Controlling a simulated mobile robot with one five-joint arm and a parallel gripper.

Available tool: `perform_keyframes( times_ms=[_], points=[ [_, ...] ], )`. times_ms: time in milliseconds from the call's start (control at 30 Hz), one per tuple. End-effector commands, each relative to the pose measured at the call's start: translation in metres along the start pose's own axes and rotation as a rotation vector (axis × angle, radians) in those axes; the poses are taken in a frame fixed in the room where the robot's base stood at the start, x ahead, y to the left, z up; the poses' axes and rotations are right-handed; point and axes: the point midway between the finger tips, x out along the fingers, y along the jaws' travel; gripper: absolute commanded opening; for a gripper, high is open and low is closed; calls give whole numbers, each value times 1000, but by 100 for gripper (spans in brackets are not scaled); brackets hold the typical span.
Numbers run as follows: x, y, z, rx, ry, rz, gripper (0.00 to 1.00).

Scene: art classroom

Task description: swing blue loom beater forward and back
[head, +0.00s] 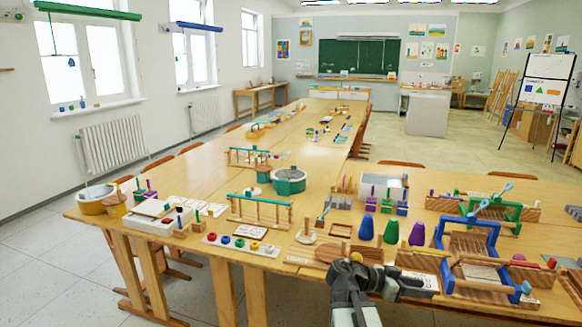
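The blue loom (440,262) stands at the front right of the long wooden table, with a wooden base and a blue upright frame. Its blue beater looks to be the arch-shaped bar (466,222) at the top, with a light blue handle above it; which blue parts move is hard to tell at this size. My gripper (398,283) is at the table's front edge, left of the blue loom and apart from the beater. Its fingers are dark and small, and their opening is not clear. My arm hides part of the table edge.
A green loom (510,212) stands just behind the blue loom. Blue, green and purple cones (391,232) stand to its left. Several small craft items crowd the table. Floor at the lower left is clear.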

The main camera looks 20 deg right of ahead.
Motion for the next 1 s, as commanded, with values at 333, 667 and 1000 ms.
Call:
perform_keyframes(
  times_ms=[333,667,1000],
  points=[
    [-188,-46,189,-669,-555,-500,36],
    [-305,-23,269,-1253,-824,-1088,36],
    [-336,-6,187,-1382,-765,-1186,36]
  ],
)
